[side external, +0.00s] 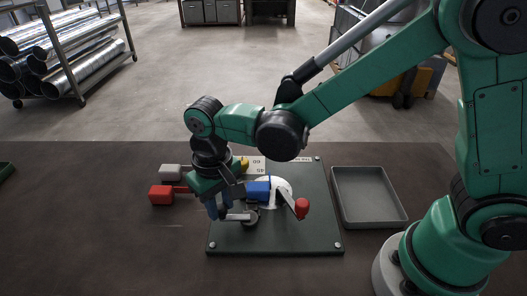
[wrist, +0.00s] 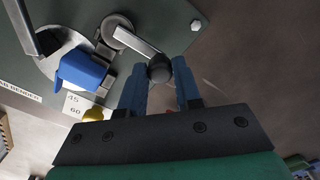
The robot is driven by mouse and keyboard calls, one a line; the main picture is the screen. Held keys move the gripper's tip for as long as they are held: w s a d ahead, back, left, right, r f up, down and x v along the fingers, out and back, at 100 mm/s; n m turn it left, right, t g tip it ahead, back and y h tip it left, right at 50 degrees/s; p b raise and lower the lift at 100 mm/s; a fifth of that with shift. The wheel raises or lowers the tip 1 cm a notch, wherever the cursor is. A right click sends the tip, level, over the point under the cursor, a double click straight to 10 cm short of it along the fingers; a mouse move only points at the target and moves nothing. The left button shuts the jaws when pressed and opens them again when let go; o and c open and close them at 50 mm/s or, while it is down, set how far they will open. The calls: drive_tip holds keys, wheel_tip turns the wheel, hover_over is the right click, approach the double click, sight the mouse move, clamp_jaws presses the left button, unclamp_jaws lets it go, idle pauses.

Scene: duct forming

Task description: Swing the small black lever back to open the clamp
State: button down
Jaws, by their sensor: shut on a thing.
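The small lever is a silver bar (wrist: 138,40) with a black knob (wrist: 160,69) on its end. It runs from a round pivot (wrist: 117,29) on the clamp. My gripper (wrist: 158,76) has its blue fingers on either side of the knob, shut on it. In the side external view my gripper (side external: 217,209) is low at the left edge of the bender plate, and the lever bar (side external: 238,217) points left from the pivot. The fingers hide the knob there. The blue clamp block (side external: 258,190) sits behind the pivot; it also shows in the wrist view (wrist: 82,69).
The dark green plate (side external: 285,237) carries a white dial (side external: 282,184) and a red-knobbed handle (side external: 302,207) right of the clamp. An empty grey tray (side external: 369,195) lies right. A red block (side external: 161,195) and a grey block (side external: 170,172) lie left. The front table is clear.

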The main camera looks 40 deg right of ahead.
drive_tip(key=shift+s, duration=0.1)
drive_tip(key=n, duration=0.2)
drive_tip(key=s+a+n, duration=0.1)
drive_tip(key=n, duration=0.1)
drive_tip(key=shift+s, duration=0.2)
drive_tip(key=s+n, duration=0.1)
drive_tip(key=n, duration=0.1)
drive_tip(key=s+n, duration=0.1)
drive_tip(key=n, duration=0.1)
drive_tip(key=shift+a+n, duration=0.15)
drive_tip(key=shift+n, duration=0.15)
drive_tip(key=s+n, duration=0.1)
drive_tip(key=n, duration=0.3)
drive_tip(key=shift+s, duration=0.4)
drive_tip(key=shift+s+d+n, duration=0.25)
drive_tip(key=shift+n, duration=0.6)
drive_tip(key=shift+s+d+n, duration=0.2)
drive_tip(key=shift+s+n, duration=0.1)
drive_tip(key=shift+n, duration=0.5)
drive_tip(key=shift+s+d+n, duration=0.25)
drive_tip(key=shift+n, duration=0.6)
drive_tip(key=c, duration=0.6)
unclamp_jaws()
drive_tip(key=shift+r, duration=0.1)
